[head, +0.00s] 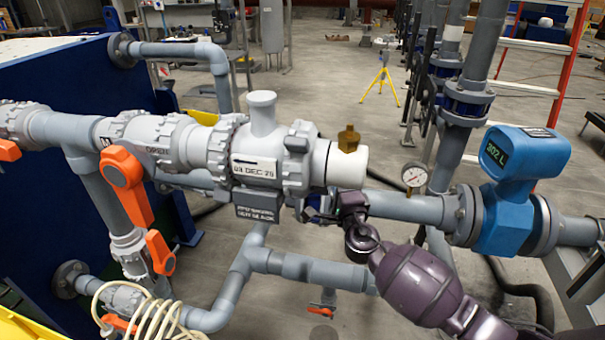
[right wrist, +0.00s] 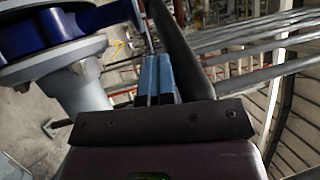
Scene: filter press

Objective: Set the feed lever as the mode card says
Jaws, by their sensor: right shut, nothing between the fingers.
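A large orange lever (head: 128,185) sits on the grey valve at the left of the head view and hangs downward, tilted a little to the right. Lettering on the valve body beside it seems to read OPEN. A smaller orange handle (head: 160,252) is on the branch below. I cannot tell which handle is the feed lever, and I make out no mode card. My right gripper (head: 313,213) is under the grey pipe body, right of the levers and apart from them. Its blue-tipped fingers (right wrist: 155,72) are shut and empty in the right wrist view. My left gripper is not in view.
A white tag (head: 254,169) with an arrow and a dark text plate (head: 257,214) are on the pipe body. A blue flow meter (head: 520,165) and round gauge (head: 414,176) are at right. A coiled cream hose (head: 150,315) lies lower left. Grey pipes run below my gripper.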

